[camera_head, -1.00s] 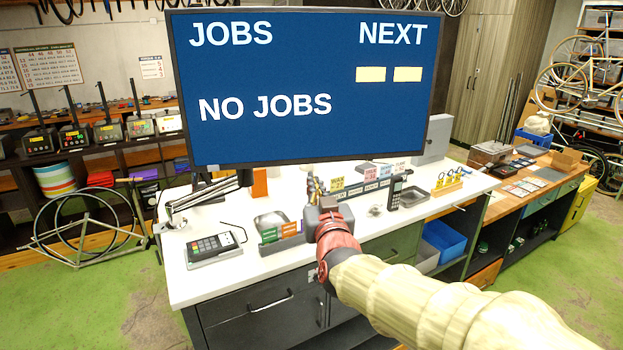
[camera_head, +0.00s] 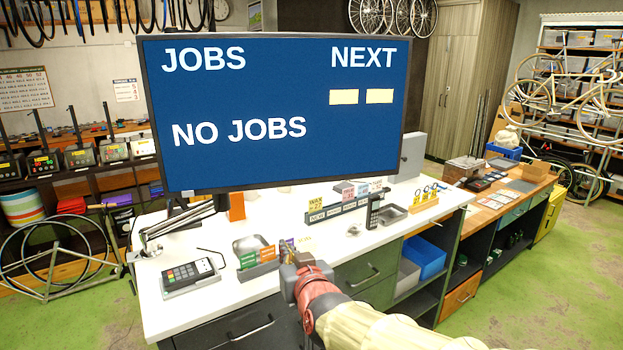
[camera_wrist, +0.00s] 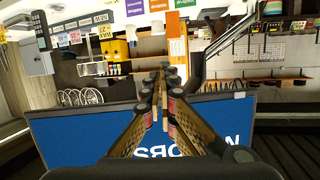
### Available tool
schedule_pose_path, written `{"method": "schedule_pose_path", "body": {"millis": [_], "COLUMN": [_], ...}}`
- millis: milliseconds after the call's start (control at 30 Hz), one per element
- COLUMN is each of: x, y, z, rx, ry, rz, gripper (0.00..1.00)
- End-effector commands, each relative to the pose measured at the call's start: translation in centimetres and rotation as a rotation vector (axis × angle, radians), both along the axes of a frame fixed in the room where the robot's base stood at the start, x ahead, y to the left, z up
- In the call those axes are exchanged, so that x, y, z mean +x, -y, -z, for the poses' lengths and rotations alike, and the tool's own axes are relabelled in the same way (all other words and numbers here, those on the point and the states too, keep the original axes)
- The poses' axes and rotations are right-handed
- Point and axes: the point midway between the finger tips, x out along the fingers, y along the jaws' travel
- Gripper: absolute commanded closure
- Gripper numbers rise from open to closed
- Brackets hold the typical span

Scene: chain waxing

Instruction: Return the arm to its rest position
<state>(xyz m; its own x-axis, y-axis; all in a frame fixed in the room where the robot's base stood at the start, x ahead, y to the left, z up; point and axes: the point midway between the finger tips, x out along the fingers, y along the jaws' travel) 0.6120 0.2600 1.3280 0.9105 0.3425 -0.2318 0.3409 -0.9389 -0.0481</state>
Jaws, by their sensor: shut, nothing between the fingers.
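My arm reaches in from the lower right of the head view, with its red wrist joint low in front of the white workbench (camera_head: 205,290). My gripper (camera_wrist: 165,78) shows in the wrist view with its two fingers together and nothing between them. In the head view the fingers are mostly hidden behind the wrist, near the bench's front edge. I cannot tell how far the fingertips are from the small card holder (camera_head: 262,262) beside them.
A large screen (camera_head: 275,115) reading "NO JOBS" stands over the bench. A card reader (camera_head: 188,274), a metal tray (camera_head: 250,243), a label rack (camera_head: 340,210) and a dark handset (camera_head: 375,212) are on the bench. Green floor is open at right.

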Motion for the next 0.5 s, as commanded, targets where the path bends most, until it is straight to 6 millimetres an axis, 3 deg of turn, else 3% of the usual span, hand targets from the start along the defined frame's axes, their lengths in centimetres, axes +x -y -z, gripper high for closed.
{"method": "schedule_pose_path", "body": {"millis": [33,167,333,500], "x": [-1.5,-6.5,-14.3,-22.5], "y": [-0.2,1.3,7.0,14.2], "z": [2.6,7.7,12.0,14.0], "rx": [-0.027,-0.096,-0.184,-0.248], "ry": [-0.090,-0.321,-0.594,-0.808], "rz": [-0.026,-0.071,-0.054,0.024], "gripper": [1.00,1.00,1.00,1.00]}}
